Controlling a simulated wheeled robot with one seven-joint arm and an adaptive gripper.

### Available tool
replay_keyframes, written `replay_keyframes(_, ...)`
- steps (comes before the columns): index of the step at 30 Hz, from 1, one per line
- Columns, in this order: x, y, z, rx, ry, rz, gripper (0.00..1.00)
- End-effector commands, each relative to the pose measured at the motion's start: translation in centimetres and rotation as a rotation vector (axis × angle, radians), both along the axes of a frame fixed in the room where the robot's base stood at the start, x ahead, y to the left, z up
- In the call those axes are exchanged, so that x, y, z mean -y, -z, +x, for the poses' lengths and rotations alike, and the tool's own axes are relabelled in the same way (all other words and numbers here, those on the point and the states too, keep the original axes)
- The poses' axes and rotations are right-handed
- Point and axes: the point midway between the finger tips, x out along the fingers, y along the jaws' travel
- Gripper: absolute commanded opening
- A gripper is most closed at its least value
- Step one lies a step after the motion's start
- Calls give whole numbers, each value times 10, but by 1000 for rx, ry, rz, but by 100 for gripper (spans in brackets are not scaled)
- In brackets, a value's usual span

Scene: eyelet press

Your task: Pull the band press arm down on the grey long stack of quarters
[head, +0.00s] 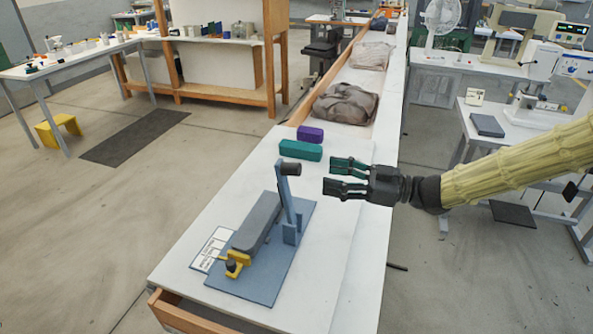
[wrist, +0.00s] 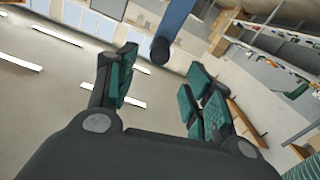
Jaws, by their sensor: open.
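The band press stands on a blue base plate (head: 272,285) at the near end of the white bench. Its blue press arm (head: 287,195) is raised nearly upright, with a dark cylindrical handle (head: 291,168) at the top. The long grey stack of quarters (head: 258,222) lies along the base, with a yellow clamp (head: 236,262) at its near end. My gripper (head: 340,175) is open and empty, right of the handle and apart from it. In the wrist view the handle (wrist: 160,50) and the blue arm (wrist: 178,18) show beyond the open fingers.
A teal block (head: 300,150) and a purple block (head: 311,134) lie on the bench behind the press. A white printed card (head: 208,250) lies left of the base. Folded cloth (head: 345,104) lies farther back. The bench right of the press is clear.

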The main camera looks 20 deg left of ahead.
Motion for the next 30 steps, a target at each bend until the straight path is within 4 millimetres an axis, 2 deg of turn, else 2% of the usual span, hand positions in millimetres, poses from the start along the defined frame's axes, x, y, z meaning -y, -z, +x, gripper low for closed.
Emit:
replay_keyframes(15,-78,-2,0,-2,-2,1,51)
replay_keyframes(21,-95,-1,0,-1,-1,0,51)
replay_keyframes(30,-100,-1,0,0,0,0,51)
